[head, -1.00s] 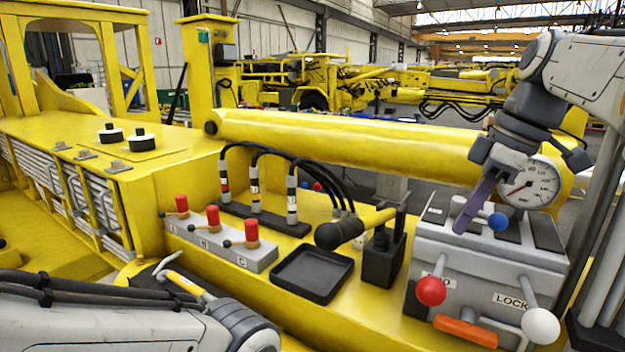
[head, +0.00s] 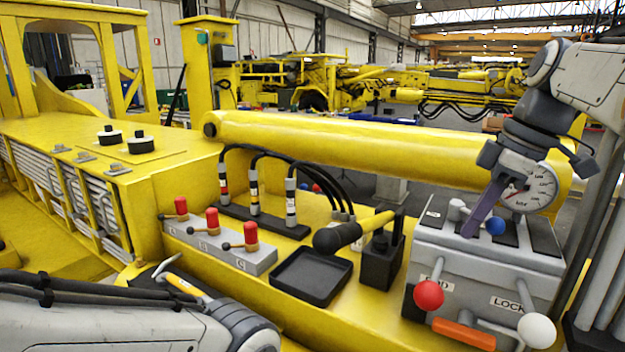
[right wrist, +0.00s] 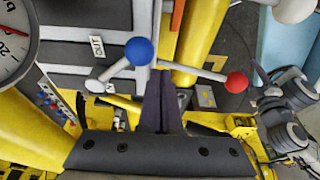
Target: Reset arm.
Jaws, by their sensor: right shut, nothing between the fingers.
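My right gripper (head: 470,232) is shut and empty, its purple fingers pointing down over the top of the grey control box (head: 425,255). A lever with a red knob (head: 429,294) and one with a white knob (head: 536,330) stick out of the box's front. My left gripper is out of view.
A round gauge (head: 528,190) sits close behind the right gripper. Left of the box are a black holder (head: 382,262) with a yellow-handled mallet (head: 340,237), a black tray (head: 310,277) and a block with red-knobbed levers (head: 230,252). The yellow boom (head: 350,143) runs behind.

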